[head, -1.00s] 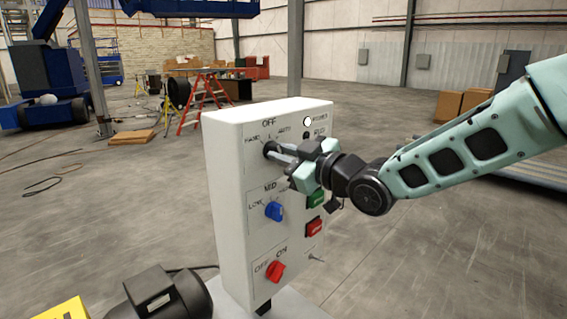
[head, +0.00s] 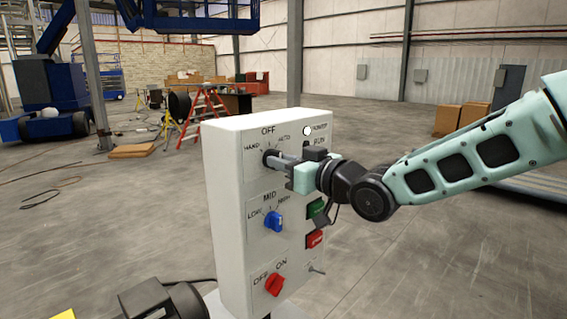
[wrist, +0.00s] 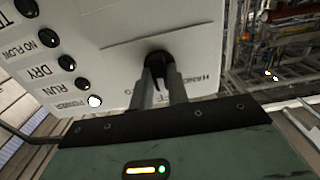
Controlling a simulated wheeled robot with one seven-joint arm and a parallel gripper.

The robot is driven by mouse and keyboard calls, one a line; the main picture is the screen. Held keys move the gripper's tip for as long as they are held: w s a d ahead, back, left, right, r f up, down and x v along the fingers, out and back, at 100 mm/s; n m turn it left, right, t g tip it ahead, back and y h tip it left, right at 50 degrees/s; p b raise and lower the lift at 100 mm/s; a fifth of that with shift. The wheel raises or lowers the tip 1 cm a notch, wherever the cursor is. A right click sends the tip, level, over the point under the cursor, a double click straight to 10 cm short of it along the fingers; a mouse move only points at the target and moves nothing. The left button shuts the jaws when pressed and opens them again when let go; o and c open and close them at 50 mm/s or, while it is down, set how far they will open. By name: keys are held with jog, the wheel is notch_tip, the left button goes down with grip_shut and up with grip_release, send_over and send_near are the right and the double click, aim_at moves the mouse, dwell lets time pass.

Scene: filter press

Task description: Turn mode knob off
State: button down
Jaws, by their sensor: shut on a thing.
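The mode knob (head: 268,156) is the black knob at the top of the white control panel (head: 227,215), under the labels HAND, OFF and AUTO. My gripper (head: 277,161) reaches it from the right, with its fingers on the knob. In the wrist view, the two grey fingers of my gripper (wrist: 163,78) stand on either side of the black knob (wrist: 157,58) and are shut on it. The fingers hide much of the knob, so I cannot tell which label it points to.
Below sit a blue knob (head: 273,222) marked LOW, MID, HIGH and a red knob (head: 275,284) marked OFF, ON. Green (head: 315,207) and red (head: 315,240) buttons lie under my wrist. A lit white lamp (head: 307,131) is at the panel's top right.

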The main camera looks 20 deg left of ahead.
jog(key=c, duration=1.4)
grip_release()
jog(key=shift+o, duration=0.2)
jog(key=b+v, duration=0.5)
jog(key=v, duration=1.2)
jog(key=shift+d, duration=0.25)
jog(key=shift+s+f, duration=0.1)
jog(key=shift+s, duration=0.05)
